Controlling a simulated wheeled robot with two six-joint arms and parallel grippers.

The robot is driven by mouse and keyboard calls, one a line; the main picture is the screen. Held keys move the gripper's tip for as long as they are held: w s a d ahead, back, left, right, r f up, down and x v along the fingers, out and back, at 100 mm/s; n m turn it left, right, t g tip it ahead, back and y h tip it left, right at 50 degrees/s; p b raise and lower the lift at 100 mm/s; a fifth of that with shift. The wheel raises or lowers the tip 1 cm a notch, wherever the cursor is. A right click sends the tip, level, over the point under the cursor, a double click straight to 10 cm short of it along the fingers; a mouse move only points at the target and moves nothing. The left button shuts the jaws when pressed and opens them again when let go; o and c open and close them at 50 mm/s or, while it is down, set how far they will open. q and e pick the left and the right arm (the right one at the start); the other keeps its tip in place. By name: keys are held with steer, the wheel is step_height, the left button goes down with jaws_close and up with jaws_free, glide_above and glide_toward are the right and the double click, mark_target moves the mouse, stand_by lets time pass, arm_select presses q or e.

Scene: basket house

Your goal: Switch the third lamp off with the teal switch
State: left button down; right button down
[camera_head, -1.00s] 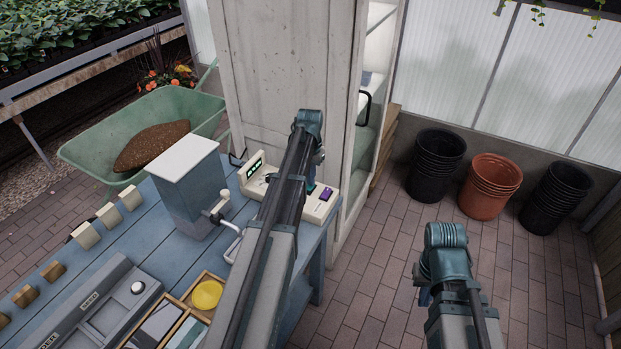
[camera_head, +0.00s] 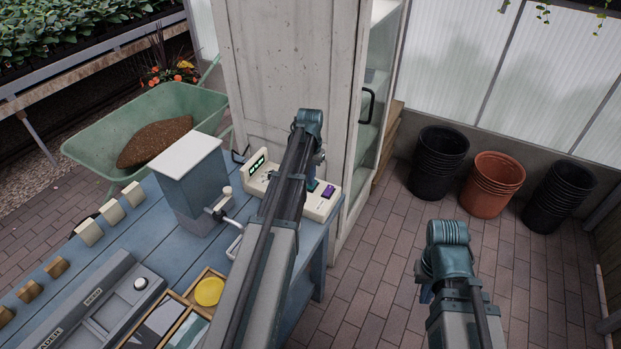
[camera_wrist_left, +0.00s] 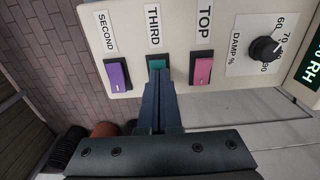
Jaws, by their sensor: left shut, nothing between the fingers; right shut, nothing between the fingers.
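The teal switch (camera_wrist_left: 154,66) sits under the label THIRD on a cream control panel (camera_wrist_left: 185,12) in the left wrist view. My left gripper (camera_wrist_left: 157,75) is shut and empty, its fingertips at the teal switch and covering its lower part; I cannot tell whether they touch it. In the head view the panel (camera_head: 318,208) lies at the far end of the blue bench, partly hidden by my left arm. The cabinet interior (camera_head: 377,75) beside it looks dim, and no lamp shows clearly. My right gripper (camera_head: 425,294) is shut and empty, away from the bench.
A purple switch (camera_wrist_left: 117,74) labelled SECOND and a pink switch (camera_wrist_left: 202,70) labelled TOP flank the teal one. A black knob (camera_wrist_left: 264,49) is further right. A grey-blue box with a crank (camera_head: 187,185) stands left of the panel.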

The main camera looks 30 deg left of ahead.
arm_select(q)
step_height(320, 180, up, 14)
steer(key=p, duration=1.3)
steer(key=shift+s+f, duration=0.15)
steer(key=shift+s, duration=0.05)
steer(key=s+d+f+m+b, duration=0.1)
steer(key=s+d+m, duration=0.1)
steer(key=s+d, duration=0.9)
steer(key=s+d+f+m+y+b, duration=0.1)
steer(key=s+d, duration=1)
steer(key=d, duration=0.8)
steer(key=shift+s+f+m, duration=0.3)
steer(key=shift+f+m, duration=0.1)
